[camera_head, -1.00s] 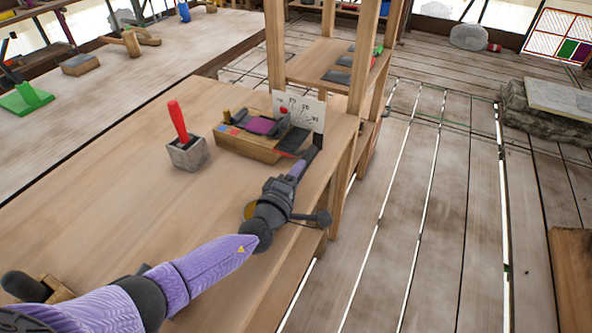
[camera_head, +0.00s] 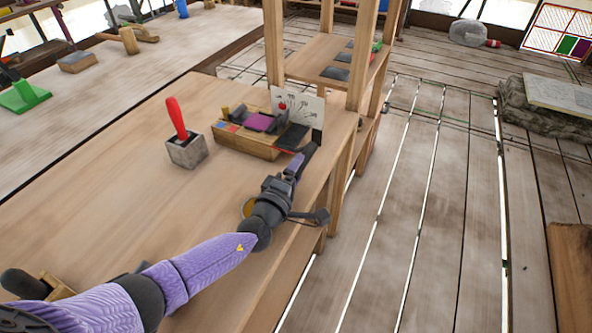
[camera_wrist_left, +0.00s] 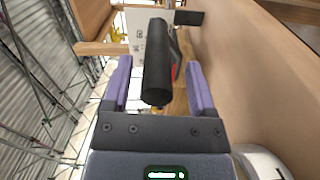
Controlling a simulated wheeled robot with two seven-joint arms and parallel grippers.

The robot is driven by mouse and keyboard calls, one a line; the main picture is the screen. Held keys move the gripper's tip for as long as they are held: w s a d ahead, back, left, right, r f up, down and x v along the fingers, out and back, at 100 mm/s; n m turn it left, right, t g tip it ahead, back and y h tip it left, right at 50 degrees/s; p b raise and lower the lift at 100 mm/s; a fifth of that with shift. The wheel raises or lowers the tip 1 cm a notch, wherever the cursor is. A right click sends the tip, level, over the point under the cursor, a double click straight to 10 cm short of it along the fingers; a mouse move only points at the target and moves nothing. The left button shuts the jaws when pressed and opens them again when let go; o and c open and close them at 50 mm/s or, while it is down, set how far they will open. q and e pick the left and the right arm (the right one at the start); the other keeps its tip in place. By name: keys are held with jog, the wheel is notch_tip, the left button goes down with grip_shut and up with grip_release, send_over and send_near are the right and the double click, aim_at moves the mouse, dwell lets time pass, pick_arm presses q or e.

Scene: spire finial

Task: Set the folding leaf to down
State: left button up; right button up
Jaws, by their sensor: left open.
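A small wooden fixture (camera_head: 246,143) stands near the table's right edge, with a purple pad and a white marked card (camera_head: 309,108) behind it. A dark flat leaf (camera_head: 292,136) sticks out from its right side, and a thin red strip lies by its lower edge. A dark bar-like handle (camera_head: 309,152) is at the leaf's outer end. My left gripper (camera_head: 298,166) is at this handle. In the left wrist view, a black cylindrical handle (camera_wrist_left: 157,62) lies between my open purple fingers (camera_wrist_left: 158,70), with visible gaps beside it. My right gripper is out of view.
A grey block with a red lever (camera_head: 177,120) stands left of the fixture. A wooden post (camera_head: 361,57) and shelf frame rise behind it. The table's right edge is close beside my left arm. The table (camera_head: 110,170) is mostly clear at left.

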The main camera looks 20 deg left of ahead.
pick_arm(q)
jog(key=s+p, duration=0.1)
jog(key=s, duration=0.2)
jog(key=s+p, duration=0.1)
jog(key=s, duration=0.2)
jog(key=s+p, duration=0.1)
jog(key=s, duration=0.2)
jog(key=shift+s+a, duration=0.4)
